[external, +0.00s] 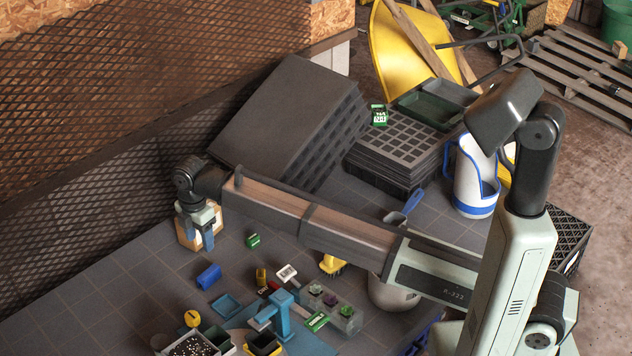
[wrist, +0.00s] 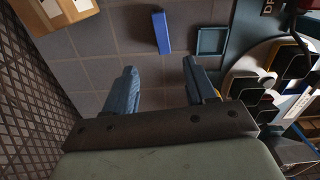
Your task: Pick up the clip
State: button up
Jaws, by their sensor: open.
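My gripper (external: 200,238) is open over the far left part of the tiled table, its two blue fingers pointing down. In the wrist view my gripper (wrist: 159,70) is spread with only bare tiles between the fingers. No thing stands out clearly as the clip. A blue block (external: 208,276) lies on the table to the right of and nearer than the gripper; it shows beyond the fingertips in the wrist view (wrist: 161,32). A small green item (external: 253,240) lies right of the gripper.
A wooden box (wrist: 57,16) stands close by the gripper. A shallow blue tray (external: 227,305) lies near the blue block. Small pots, tools and a blue stand (external: 282,315) crowd the front. Stacked black trays (external: 285,120) stand behind. Tiles around the blue block are clear.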

aim_at(209, 271)
notch_tip(209, 271, down, 9)
jog(key=shift+r, duration=0.2)
jog(key=shift+w+d+f, duration=0.1)
jog(key=shift+d+f, duration=0.05)
jog(key=shift+f, duration=1.2)
jog(key=shift+w+d+f, duration=0.1)
jog(key=shift+d+f, duration=0.05)
jog(key=shift+f, duration=1.2)
jog(key=c, duration=1)
